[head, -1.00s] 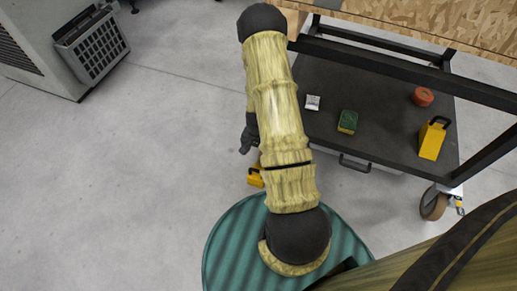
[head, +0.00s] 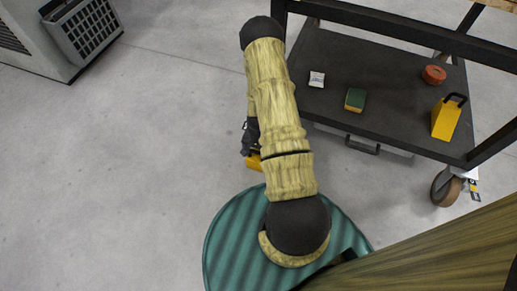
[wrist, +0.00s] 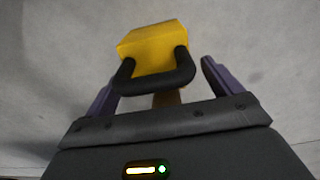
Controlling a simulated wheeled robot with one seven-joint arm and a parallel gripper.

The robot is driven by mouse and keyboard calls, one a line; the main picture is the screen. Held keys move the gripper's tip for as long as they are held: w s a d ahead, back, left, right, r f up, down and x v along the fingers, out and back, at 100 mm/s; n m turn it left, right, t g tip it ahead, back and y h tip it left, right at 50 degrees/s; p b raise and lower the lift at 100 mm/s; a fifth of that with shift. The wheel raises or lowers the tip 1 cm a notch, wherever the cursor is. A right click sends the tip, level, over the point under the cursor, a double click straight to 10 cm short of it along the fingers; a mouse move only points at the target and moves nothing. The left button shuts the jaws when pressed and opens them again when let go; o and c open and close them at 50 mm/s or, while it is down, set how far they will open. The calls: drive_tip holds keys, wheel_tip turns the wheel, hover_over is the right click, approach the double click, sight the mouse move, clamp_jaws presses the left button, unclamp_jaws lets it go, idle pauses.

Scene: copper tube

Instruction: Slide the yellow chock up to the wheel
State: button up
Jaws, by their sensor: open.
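The yellow chock (head: 254,162) is on the floor left of the cart, mostly hidden by my arm and gripper in the head view. In the wrist view the chock (wrist: 153,40) shows its yellow body and black loop handle. My gripper (wrist: 160,78) is open, with its purple fingers on either side of the handle; I cannot tell whether they touch it. My dark gripper (head: 250,142) is partly hidden by the arm in the head view. A brown caster wheel (head: 446,188) is under the cart's near right corner, well right of the chock.
The cart's dark lower shelf (head: 385,108) holds a second yellow block with a handle (head: 446,120), a green-and-yellow sponge (head: 355,99), an orange roll (head: 434,74) and a small white packet (head: 317,79). Open floor lies left.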

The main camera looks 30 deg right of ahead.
drive_tip(key=shift+f, duration=0.3)
drive_tip(key=c, duration=1.3)
drive_tip(key=o, duration=1.3)
drive_tip(key=shift+r, duration=0.15)
wheel_tip(320, 180, up, 17)
drive_tip(key=p, duration=1)
drive_tip(key=shift+r, duration=0.15)
